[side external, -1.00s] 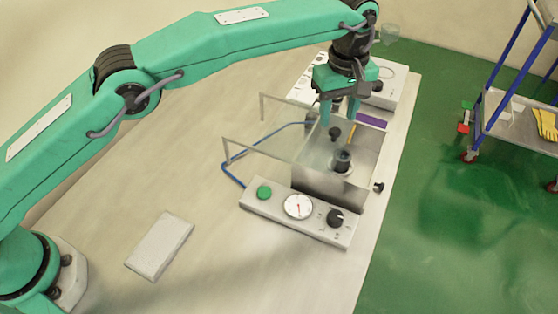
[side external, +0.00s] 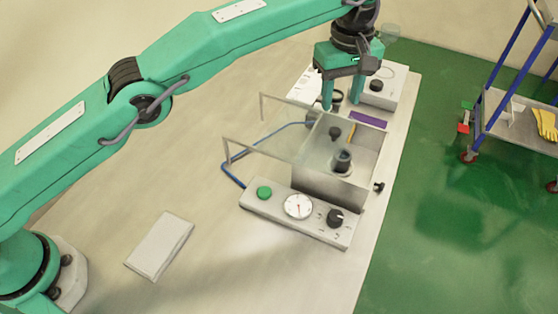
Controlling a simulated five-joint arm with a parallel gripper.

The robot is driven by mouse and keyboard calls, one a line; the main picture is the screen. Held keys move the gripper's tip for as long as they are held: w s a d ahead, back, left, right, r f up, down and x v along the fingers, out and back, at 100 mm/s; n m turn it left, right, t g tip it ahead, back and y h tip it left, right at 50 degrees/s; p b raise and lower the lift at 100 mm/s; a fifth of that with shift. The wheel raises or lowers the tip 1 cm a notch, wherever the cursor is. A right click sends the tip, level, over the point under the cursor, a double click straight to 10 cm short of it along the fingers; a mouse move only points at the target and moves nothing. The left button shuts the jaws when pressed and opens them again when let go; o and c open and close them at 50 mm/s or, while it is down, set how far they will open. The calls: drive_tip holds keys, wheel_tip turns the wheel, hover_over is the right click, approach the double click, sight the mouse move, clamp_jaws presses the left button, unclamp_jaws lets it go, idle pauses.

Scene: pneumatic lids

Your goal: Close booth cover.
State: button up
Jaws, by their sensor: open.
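The booth (side external: 325,184) is a grey metal box on the bench with its top open. Inside stand a dark cylinder on a light base (side external: 343,160) and a small black knob-like part (side external: 334,132). Two thin metal bars (side external: 262,151) reach left from the booth. No solid cover lies over the opening, and I cannot tell whether the bars carry a clear one. A control strip (side external: 270,209) along the front has a green button (side external: 264,193), a gauge (side external: 298,206) and a black knob (side external: 335,217). My gripper (side external: 342,104) is open and empty, fingers down, near the booth's back edge.
A blue hose (side external: 235,177) curves left of the booth. A white box with a black knob (side external: 382,92) stands behind. A pale flat block (side external: 160,246) lies at the front left. The bench is clear between block and booth. A blue trolley (side external: 505,115) stands on the green floor.

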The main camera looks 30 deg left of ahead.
sight(334, 130)
drive_tip(key=m, duration=0.4)
drive_tip(key=shift+w+d+r+t+h, duration=0.1)
drive_tip(key=shift+w+r+t+h, duration=0.05)
drive_tip(key=shift+w+t+h, duration=0.2)
drive_tip(key=m, duration=0.2)
drive_tip(key=shift+s+m+t, duration=0.1)
drive_tip(key=shift+m+t, duration=0.25)
drive_tip(key=shift+m, duration=0.05)
drive_tip(key=m, duration=0.2)
drive_tip(key=shift+s+a+m+t+h, duration=0.2)
drive_tip(key=shift+a+m+t+h, duration=0.05)
drive_tip(key=shift+m+t+h, duration=0.1)
drive_tip(key=s+m, duration=0.1)
drive_tip(key=m, duration=0.1)
drive_tip(key=s+a+m+t, duration=0.1)
drive_tip(key=m, duration=0.2)
drive_tip(key=a+m+h, duration=0.1)
drive_tip(key=m, duration=0.2)
drive_tip(key=shift+s+a+f+m+t, duration=0.2)
drive_tip(key=shift+s+f+m+t, duration=0.05)
drive_tip(key=shift+s+f, duration=0.15)
drive_tip(key=shift+d+x, duration=0.1)
drive_tip(key=shift+x, duration=1.85)
drive_tip(key=shift+d+x, duration=0.15)
drive_tip(key=shift+x, duration=1.85)
